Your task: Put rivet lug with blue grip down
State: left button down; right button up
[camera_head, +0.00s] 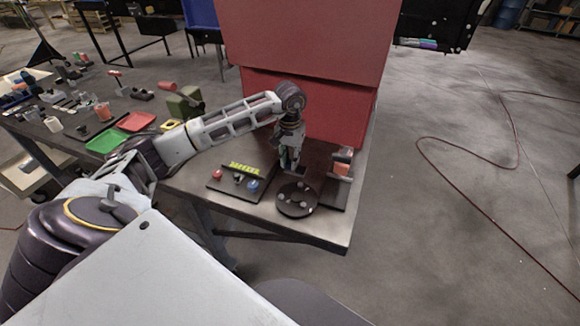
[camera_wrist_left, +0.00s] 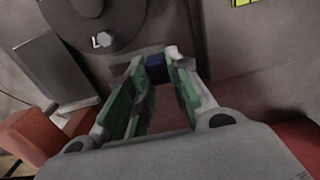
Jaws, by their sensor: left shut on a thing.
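My left gripper (camera_head: 289,170) points down over the table, in front of the red housing. In the left wrist view its green-padded fingers (camera_wrist_left: 157,85) are shut on a small dark blue piece at the fingertips, the blue grip of the rivet lug (camera_wrist_left: 156,68). The rest of the lug is mostly hidden, and I cannot tell whether it touches the table. A dark round disc (camera_head: 294,208) with several light pegs lies just in front of the gripper; part of it shows in the left wrist view (camera_wrist_left: 120,25). My right gripper is out of view.
A dark panel (camera_head: 226,186) with red and blue knobs and a yellow row lies left of the gripper. A stand with an orange block (camera_head: 342,168) is at the right. The red housing (camera_head: 300,100) stands close behind. Green and red trays (camera_head: 105,141) lie farther left.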

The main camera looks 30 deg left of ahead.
pick_arm(q)
jog(key=shift+f+p, duration=0.35)
jog(key=shift+f, duration=1.5)
jog(key=shift+f, duration=0.15)
jog(key=c, duration=1.3)
grip_release()
jog(key=shift+r, duration=0.2)
jog(key=shift+r, duration=0.65)
jog(key=shift+r+b, duration=1.1)
jog(key=shift+r, duration=4.2)
